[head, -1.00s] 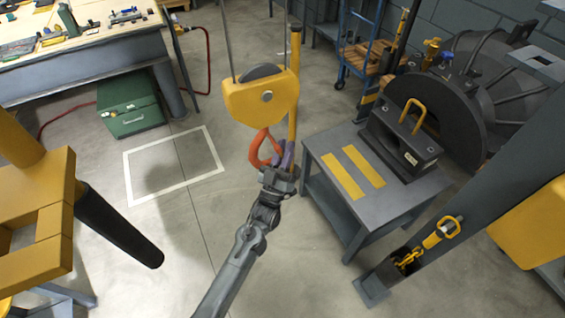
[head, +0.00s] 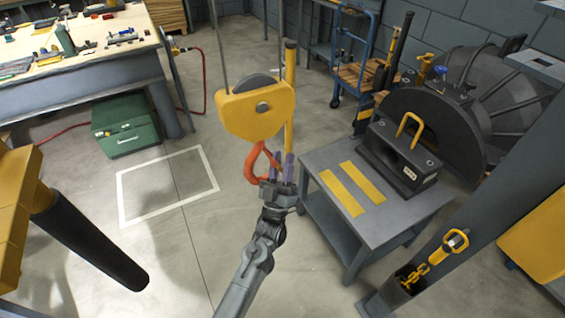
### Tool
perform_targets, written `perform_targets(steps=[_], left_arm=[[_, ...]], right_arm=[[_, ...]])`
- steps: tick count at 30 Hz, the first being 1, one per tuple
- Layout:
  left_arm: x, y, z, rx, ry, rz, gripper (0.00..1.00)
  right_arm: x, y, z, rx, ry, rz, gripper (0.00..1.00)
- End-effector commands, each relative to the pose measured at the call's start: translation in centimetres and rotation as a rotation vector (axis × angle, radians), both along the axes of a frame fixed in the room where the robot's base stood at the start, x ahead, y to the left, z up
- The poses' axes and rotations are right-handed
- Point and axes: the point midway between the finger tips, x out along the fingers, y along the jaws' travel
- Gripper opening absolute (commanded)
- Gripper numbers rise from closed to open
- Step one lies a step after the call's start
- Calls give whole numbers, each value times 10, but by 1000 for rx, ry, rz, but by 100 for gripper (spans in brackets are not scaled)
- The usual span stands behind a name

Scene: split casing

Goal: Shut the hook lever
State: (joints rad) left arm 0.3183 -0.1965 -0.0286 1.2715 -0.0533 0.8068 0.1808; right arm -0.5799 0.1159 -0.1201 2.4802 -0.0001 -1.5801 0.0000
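A yellow hook block (head: 255,110) hangs from two cables at the centre of the head view. The orange hook (head: 250,168) hangs below it. A thin orange part, which looks like the hook lever (head: 270,155), slants down to the right from the top of the hook towards my gripper. My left gripper (head: 282,162) is just right of the hook, its two purple fingers pointing up and standing apart. The fingers overlap the lever's end in the picture; I cannot tell whether they touch it. My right gripper is not in view.
A yellow post (head: 290,85) stands behind the hook block. A grey table (head: 375,220) with a dark casing block (head: 400,155) is at right. A workbench (head: 90,70) and green box (head: 125,128) are at left. A white floor square (head: 150,218) is clear.

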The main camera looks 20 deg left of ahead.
Motion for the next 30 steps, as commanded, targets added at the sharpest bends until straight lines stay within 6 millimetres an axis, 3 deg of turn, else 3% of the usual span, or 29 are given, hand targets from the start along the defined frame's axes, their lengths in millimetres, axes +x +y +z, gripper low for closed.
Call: perform_targets(steps=[14, 30], left_arm=[[-5, 0, -7, 2, 4, 1, 39], [-61, -3, -67, 2, 4, 0, 39]], right_arm=[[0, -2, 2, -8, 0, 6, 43], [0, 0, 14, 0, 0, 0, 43]])
